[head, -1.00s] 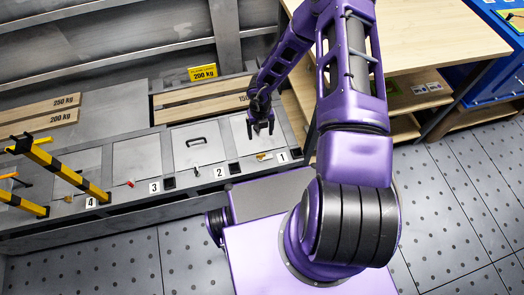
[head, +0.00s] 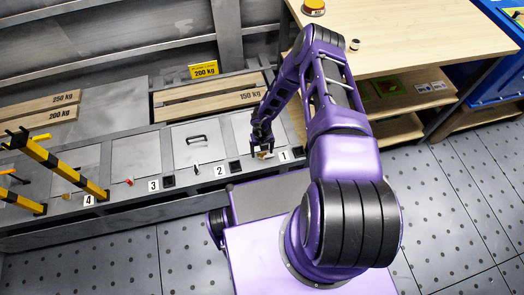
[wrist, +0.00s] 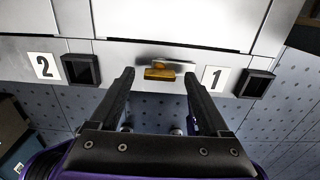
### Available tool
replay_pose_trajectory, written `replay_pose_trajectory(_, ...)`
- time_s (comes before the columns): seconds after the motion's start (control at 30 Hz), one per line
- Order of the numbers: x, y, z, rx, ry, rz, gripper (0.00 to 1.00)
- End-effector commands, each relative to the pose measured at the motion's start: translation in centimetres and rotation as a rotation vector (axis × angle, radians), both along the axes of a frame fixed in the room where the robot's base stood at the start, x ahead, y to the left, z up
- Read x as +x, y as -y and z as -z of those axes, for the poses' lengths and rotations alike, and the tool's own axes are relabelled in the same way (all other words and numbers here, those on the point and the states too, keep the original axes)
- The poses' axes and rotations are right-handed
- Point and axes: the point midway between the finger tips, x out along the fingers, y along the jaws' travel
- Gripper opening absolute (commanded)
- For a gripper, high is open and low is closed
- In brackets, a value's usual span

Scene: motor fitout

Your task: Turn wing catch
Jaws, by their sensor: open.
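The wing catch (wrist: 159,74) is a small brass-coloured piece on the front edge of the bench, beside the label 1 (wrist: 215,79). In the wrist view it lies level, with a bright metal plate behind it. In the head view the catch (head: 264,155) shows just below my fingers, partly hidden. My gripper (wrist: 159,78) is open and empty. Its fingertips appear on the left and right of the catch, with a gap on each side. I cannot tell how far the tips are from it in depth. My gripper (head: 262,147) also shows in the head view.
Black square sockets stand by label 1 (wrist: 257,84) and label 2 (wrist: 81,69). Panels 2, 3 and 4 run left along the bench (head: 140,158). Yellow-black striped bars (head: 60,170) stand at the far left. A wooden table (head: 410,40) is at the right.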

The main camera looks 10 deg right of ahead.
Motion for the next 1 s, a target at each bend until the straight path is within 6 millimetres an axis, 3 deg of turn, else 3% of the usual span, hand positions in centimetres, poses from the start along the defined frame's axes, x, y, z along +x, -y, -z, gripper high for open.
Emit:
replay_pose_trajectory(0.17,0.00,0.00,-0.01,0.000,0.000,0.000,0.80)
replay_pose_trajectory(0.2,0.00,-0.01,-0.01,0.000,0.000,0.000,0.76)
replay_pose_trajectory(0.63,0.00,0.00,-0.03,0.000,0.000,0.000,0.00)
replay_pose_trajectory(1.0,0.00,0.01,0.14,0.000,0.000,-0.055,0.00)
